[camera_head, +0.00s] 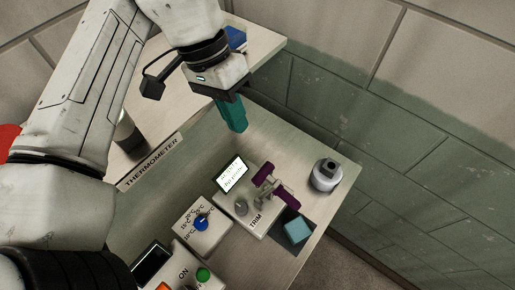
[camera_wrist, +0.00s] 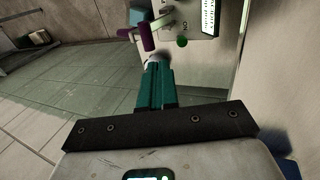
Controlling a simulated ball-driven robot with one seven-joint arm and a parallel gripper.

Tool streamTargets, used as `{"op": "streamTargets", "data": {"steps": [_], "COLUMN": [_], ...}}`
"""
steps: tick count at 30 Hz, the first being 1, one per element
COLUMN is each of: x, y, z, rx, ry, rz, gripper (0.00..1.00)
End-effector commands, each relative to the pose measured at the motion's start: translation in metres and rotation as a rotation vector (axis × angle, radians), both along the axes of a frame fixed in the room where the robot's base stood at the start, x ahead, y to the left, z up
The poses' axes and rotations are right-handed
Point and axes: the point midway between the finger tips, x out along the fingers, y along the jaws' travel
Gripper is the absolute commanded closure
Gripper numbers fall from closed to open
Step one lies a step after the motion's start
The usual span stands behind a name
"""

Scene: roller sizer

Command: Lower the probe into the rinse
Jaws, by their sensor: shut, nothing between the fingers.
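My gripper (camera_head: 236,130) has teal fingers and is shut and empty, above the back part of the bench. The closed fingers also show in the wrist view (camera_wrist: 154,68). A grey-white box marked TRIM (camera_head: 256,215) carries a lit display (camera_head: 230,175), a grey knob and a pale fixture with purple pieces (camera_head: 286,197). My gripper is apart from it, up and to its left in the head view. The purple pieces show beyond my fingertips in the wrist view (camera_wrist: 149,38). I cannot tell which part is the probe, nor identify the rinse.
A grey lidded container (camera_head: 325,176) stands near the bench's right edge. A teal block (camera_head: 293,230) sits on a dark pad in front. A box with a blue knob (camera_head: 201,223) and another with a green button (camera_head: 203,275) stand left. A raised shelf (camera_head: 265,45) bears a THERMOMETER label.

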Motion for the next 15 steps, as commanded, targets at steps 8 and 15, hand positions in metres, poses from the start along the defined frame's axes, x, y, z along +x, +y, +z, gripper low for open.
{"op": "streamTargets", "data": {"steps": [8, 15], "x": [0.0, -0.003], "y": [0.001, -0.003], "z": [0.0, -0.015], "rx": [0.001, 0.001], "ry": [0.001, 0.001], "rz": [0.001, -0.001], "gripper": [1.0, 1.0]}}
